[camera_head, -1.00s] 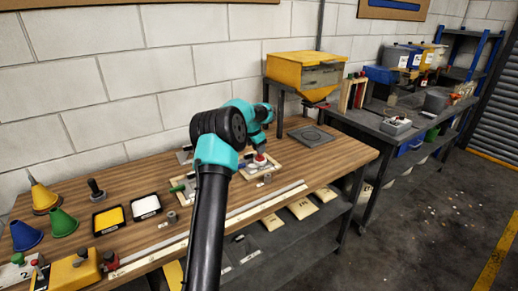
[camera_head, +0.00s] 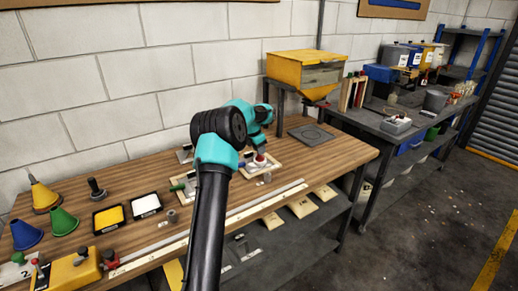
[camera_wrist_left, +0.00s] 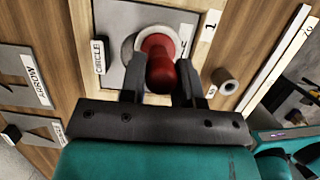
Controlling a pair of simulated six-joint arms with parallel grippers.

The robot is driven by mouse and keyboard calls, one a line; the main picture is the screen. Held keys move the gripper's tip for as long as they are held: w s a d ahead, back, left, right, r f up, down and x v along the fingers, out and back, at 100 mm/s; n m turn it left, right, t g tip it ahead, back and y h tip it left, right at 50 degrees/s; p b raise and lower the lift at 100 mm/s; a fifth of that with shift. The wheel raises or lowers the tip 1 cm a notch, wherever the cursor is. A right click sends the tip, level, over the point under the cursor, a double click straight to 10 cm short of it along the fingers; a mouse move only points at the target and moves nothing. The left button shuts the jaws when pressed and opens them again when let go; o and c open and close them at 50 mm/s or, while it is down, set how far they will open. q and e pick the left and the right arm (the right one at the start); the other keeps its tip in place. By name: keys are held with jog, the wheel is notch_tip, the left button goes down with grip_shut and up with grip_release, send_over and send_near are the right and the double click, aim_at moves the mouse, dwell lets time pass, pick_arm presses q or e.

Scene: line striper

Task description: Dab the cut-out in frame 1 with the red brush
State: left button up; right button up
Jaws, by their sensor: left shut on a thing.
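My left gripper (camera_wrist_left: 163,78) is shut on the red brush (camera_wrist_left: 160,66), whose red handle stands between the two fingers. The brush also shows in the head view (camera_head: 260,158), under my left wrist. A pale round part at the brush's far end lies over the dark circular cut-out (camera_wrist_left: 128,48) in the grey plate (camera_wrist_left: 113,20). I cannot tell whether the brush touches the surface below. The plate sits in a wooden frame (camera_head: 277,168), with a "CIRCLE" tag (camera_wrist_left: 98,57) and a "1" tag (camera_wrist_left: 209,25) by it. My right gripper is not in view.
Plates with an "ARROW" tag (camera_wrist_left: 38,88) lie beside the frame. A green-handled tool (camera_head: 178,187), yellow tray (camera_head: 109,218), white tray (camera_head: 146,206) and several cones (camera_head: 62,222) stand to the left. A dark square plate (camera_head: 312,135) lies at the right.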

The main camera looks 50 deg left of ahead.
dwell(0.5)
pick_arm(q)
jog(key=shift+r, duration=2.2)
jog(key=shift+a, duration=0.1)
jog(key=shift+w+a+r, duration=0.15)
jog(key=shift+a, duration=0.6)
jog(key=shift+w+a+r, duration=0.1)
jog(key=shift+a, duration=0.65)
jog(key=shift+f, duration=0.1)
jog(key=shift+f, duration=1.9)
jog(key=shift+f, duration=0.5)
jog(key=shift+r, duration=2.25)
